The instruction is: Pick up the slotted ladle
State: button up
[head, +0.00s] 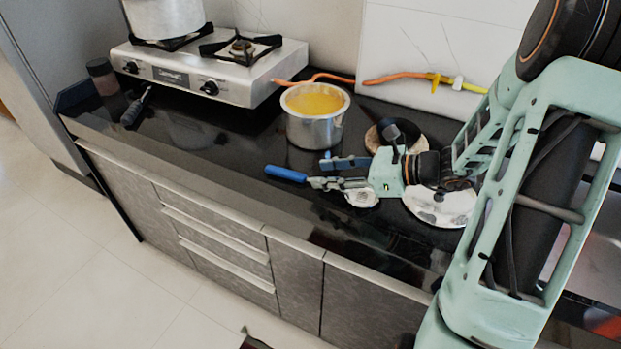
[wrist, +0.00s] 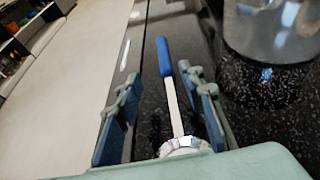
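The slotted ladle has a blue handle (head: 285,173), a thin metal shaft and a pale round head (head: 361,197). It lies over the black counter, its handle pointing left in the head view. My gripper (head: 342,173) is at the shaft, between handle and head. In the wrist view, the ladle (wrist: 166,60) runs up between my two fingers (wrist: 164,118), with a gap on each side of the shaft. The fingers are open and hold nothing. The lower edge of the ladle's head is hidden by my gripper's body in the wrist view.
A steel pot (head: 316,129) of yellow food stands just behind the ladle. A round pale board (head: 425,212) and a dark-knobbed round item (head: 372,141) sit near my gripper. A gas stove (head: 235,82) is at the back left. The counter front left of the handle is clear.

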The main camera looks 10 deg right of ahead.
aim_at(293, 173)
jog(key=x, duration=0.3)
jog(key=shift+w+a+f, duration=0.1)
jog(key=shift+a+f, duration=0.05)
jog(key=shift+a, duration=0.05)
jog(key=shift+w+b+x, duration=0.15)
jog(key=shift+b+x, duration=0.2)
jog(key=shift+x, duration=1)
jog(key=shift+w+b+x, duration=0.2)
jog(key=shift+b+x, duration=0.15)
jog(key=shift+x, duration=0.95)
jog(key=shift+d, duration=0.15)
jog(key=shift+c, duration=0.6)
grip_shut()
